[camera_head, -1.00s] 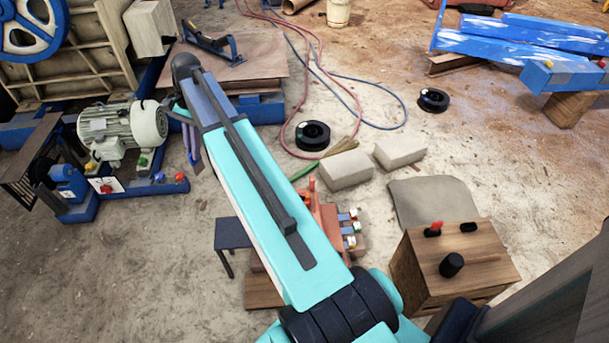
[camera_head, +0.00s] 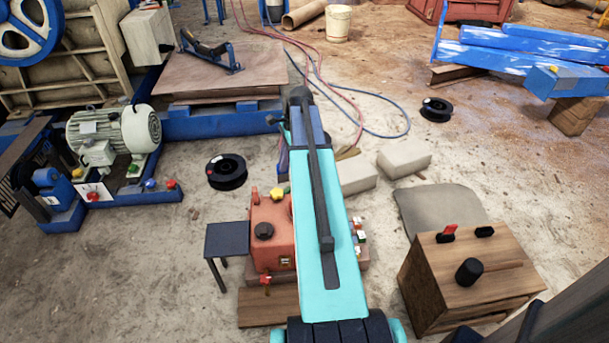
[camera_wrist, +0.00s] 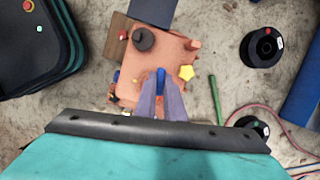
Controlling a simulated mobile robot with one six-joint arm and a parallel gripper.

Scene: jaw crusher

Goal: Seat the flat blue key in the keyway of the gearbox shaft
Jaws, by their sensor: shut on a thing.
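My gripper (camera_wrist: 161,88) is shut on the flat blue key (camera_wrist: 161,76) in the wrist view. The key's blue end shows between the two grey-purple fingers, above the orange-red gearbox (camera_wrist: 150,68). I cannot tell the height gap, but no contact is clear. The gearbox also stands left of my arm in the head view (camera_head: 272,248). A dark round part (camera_wrist: 144,39) sits on its top, also seen in the head view (camera_head: 263,231); I cannot tell whether it is the shaft. No keyway can be made out. In the head view my arm hides the gripper and key.
A small dark table (camera_head: 227,240) stands left of the gearbox. A wooden box with controls (camera_head: 468,275) stands at right. A black spool (camera_head: 227,172) and pale blocks (camera_head: 403,158) lie beyond on the floor. A yellow part (camera_wrist: 187,72) sits by the gearbox's right edge.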

